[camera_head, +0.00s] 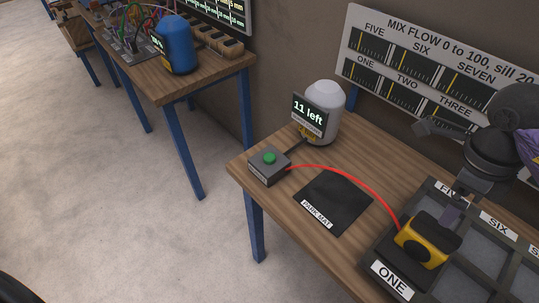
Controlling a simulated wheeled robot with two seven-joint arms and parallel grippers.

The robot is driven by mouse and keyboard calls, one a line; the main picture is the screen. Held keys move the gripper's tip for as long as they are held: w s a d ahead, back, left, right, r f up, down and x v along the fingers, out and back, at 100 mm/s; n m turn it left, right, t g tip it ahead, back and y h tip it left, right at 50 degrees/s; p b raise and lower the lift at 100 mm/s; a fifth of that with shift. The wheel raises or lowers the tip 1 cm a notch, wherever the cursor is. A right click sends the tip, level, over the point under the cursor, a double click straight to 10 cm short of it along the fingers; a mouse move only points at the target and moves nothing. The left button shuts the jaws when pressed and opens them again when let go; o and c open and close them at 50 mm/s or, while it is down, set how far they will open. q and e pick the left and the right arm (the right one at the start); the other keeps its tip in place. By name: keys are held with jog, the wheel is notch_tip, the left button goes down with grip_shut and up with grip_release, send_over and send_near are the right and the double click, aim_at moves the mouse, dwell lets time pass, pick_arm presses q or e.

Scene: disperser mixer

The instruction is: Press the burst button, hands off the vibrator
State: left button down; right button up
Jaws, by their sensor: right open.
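The burst button is a green button (269,157) on a small grey box (268,170) near the left end of the wooden table. The vibrator (422,243), a yellow block with a black round spot, sits at the tray cell labelled ONE. A red cable runs from the button box to it. My right gripper (453,212) is open just above and behind the vibrator, its fingers pointing down; whether they touch it I cannot tell. The button is well to the left of this gripper, with nothing over it. My left gripper is not in view.
A white canister (325,101) with a sign reading "11 left" stands behind the button. A black park mat (335,203) lies empty between button and tray (375,264). The mix flow board (420,60) is at the back wall. Another table (205,75) stands at upper left.

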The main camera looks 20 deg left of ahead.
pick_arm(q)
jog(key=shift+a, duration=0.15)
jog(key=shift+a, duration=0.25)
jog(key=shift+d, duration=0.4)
